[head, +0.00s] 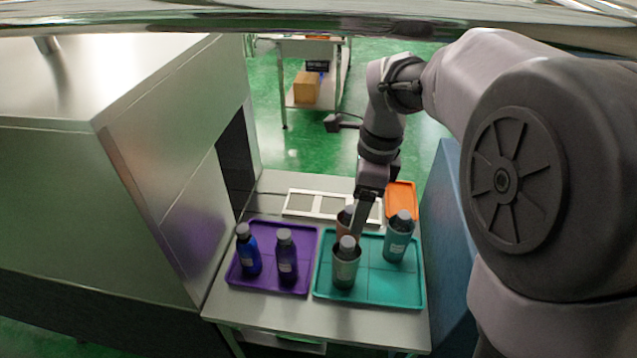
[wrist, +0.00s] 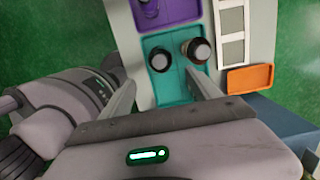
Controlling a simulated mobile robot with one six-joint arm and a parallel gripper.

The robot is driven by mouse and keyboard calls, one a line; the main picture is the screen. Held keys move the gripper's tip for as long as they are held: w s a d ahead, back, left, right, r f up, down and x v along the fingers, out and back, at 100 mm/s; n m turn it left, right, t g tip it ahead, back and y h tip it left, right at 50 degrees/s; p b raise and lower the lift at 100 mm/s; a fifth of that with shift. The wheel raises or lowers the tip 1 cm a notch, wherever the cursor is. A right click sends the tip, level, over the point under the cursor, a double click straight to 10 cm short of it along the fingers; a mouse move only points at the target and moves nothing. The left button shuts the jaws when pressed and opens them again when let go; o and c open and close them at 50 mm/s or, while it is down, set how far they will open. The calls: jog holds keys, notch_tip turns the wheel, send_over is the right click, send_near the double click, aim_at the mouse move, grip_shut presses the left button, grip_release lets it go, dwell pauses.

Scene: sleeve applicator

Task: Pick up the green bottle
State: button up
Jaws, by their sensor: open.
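A teal tray (head: 385,290) holds three bottles with grey caps. A teal-green bottle (head: 397,242) stands upright at the back right. I cannot tell for sure which of these two is the green bottle. A reddish-brown bottle (head: 344,222) stands at the back left, partly hidden by my gripper; it also shows in the wrist view (wrist: 199,52). My gripper (head: 358,222) is open and empty, above the tray's back-left part, its fingers pointing down.
A purple tray (head: 268,283) on the left holds a blue bottle (head: 248,253) and a purple bottle (head: 286,260). A white frame (head: 300,203) and an orange tray (head: 402,190) lie at the back. A big metal cabinet (head: 150,190) stands left, a blue block (head: 447,240) right.

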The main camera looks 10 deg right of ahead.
aim_at(345, 254)
jog(key=f+b, duration=0.2)
jog(key=f, duration=0.3)
jog(key=a+f+b, duration=0.1)
jog(key=f+b, duration=0.1)
jog(key=f, duration=0.4)
jog(key=f+b, duration=0.2)
jog(key=f, duration=0.3)
jog(key=shift+w+a+f, duration=0.25)
jog(key=shift+a+f, duration=0.15)
jog(key=shift+r, duration=0.1)
jog(key=shift+c, duration=0.2)
grip_shut()
jog(key=shift+r, duration=0.1)
